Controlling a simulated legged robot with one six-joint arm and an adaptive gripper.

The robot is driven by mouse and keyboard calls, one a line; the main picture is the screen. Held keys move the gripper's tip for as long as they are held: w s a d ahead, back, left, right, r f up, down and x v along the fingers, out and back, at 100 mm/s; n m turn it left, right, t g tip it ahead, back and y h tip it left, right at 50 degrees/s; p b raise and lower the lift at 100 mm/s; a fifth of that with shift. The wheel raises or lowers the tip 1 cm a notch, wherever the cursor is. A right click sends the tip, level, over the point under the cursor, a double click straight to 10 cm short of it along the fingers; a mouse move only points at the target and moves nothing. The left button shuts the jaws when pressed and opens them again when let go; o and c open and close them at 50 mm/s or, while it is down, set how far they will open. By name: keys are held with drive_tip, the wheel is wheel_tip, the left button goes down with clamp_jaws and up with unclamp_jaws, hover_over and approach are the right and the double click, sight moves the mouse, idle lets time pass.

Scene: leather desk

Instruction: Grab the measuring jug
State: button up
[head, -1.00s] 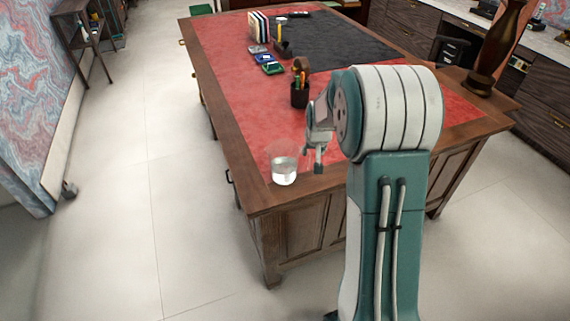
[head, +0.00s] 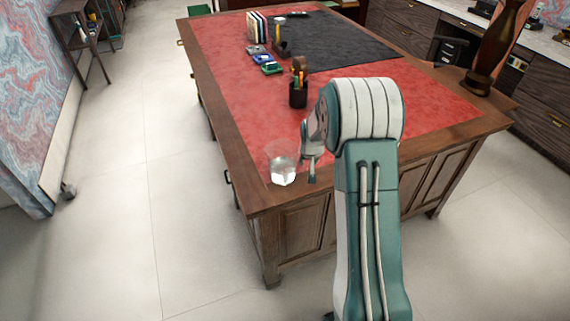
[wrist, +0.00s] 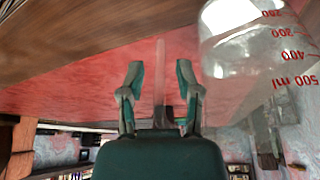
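The measuring jug (head: 282,175) is clear, with red markings, and stands upright at the near left corner of the desk. In the wrist view the jug (wrist: 250,50) fills the upper right, its red numbers upside down, and its top edge is cut off. My gripper (wrist: 158,72) is open with nothing between its fingers, and the jug lies to the side of them. In the head view my gripper (head: 311,176) is just right of the jug, close to it. Whether they touch is unclear.
The wooden desk (head: 240,185) has a red leather top. A dark pen cup (head: 298,97) stands behind my gripper, with small blue and green items and upright books (head: 257,26) farther back. A tall dark vase (head: 497,48) stands at the right. The red surface around my arm is mostly clear.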

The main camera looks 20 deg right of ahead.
clamp_jaws()
